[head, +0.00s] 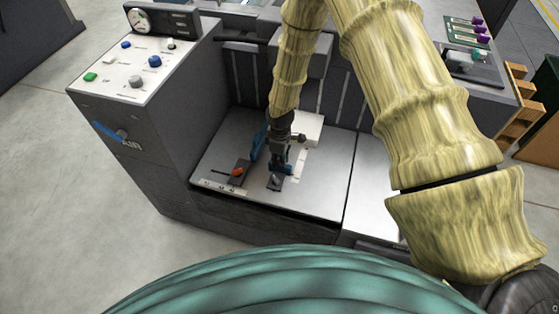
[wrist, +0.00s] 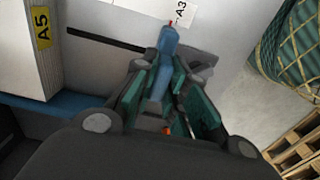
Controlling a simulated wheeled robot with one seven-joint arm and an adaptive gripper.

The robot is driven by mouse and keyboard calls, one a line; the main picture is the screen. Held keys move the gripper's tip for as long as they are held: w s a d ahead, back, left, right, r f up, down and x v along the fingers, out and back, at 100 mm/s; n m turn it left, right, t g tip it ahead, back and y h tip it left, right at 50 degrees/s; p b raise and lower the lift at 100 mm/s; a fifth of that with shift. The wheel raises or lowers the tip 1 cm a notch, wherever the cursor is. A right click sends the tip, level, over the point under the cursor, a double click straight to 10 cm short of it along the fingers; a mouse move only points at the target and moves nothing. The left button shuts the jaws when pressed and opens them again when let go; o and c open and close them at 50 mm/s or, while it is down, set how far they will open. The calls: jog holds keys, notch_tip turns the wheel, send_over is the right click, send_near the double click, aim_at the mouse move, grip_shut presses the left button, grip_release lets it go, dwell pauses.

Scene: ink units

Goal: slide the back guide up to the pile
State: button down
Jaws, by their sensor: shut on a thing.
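The pile (head: 308,128) is a white block of paper on the metal tray, toward the back; it also shows at the left of the wrist view (wrist: 18,45) with a yellow A5 label on its side. My gripper (head: 282,162) is shut on a blue piece, which I take as the back guide (wrist: 164,62). The guide has a small red tip near a white A3 label (wrist: 182,10). A gap of bare tray with a dark slot (wrist: 95,40) lies between guide and pile. My fingers hide much of the guide.
Another blue guide (head: 258,142) stands left of my gripper, with an orange knob (head: 238,172) near it. The grey machine walls enclose the tray (head: 320,190) at the left and back. A control panel (head: 140,68) is at the upper left.

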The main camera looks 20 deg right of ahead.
jog(key=w+d, duration=0.2)
jog(key=w, duration=0.1)
jog(key=w+d, duration=0.2)
jog(key=w, duration=0.1)
jog(key=w+d, duration=0.2)
jog(key=w, duration=0.1)
jog(key=shift+b, duration=0.4)
jog(key=c, duration=1.4)
grip_release()
jog(key=shift+c, duration=0.2)
notch_tip(320, 180, up, 12)
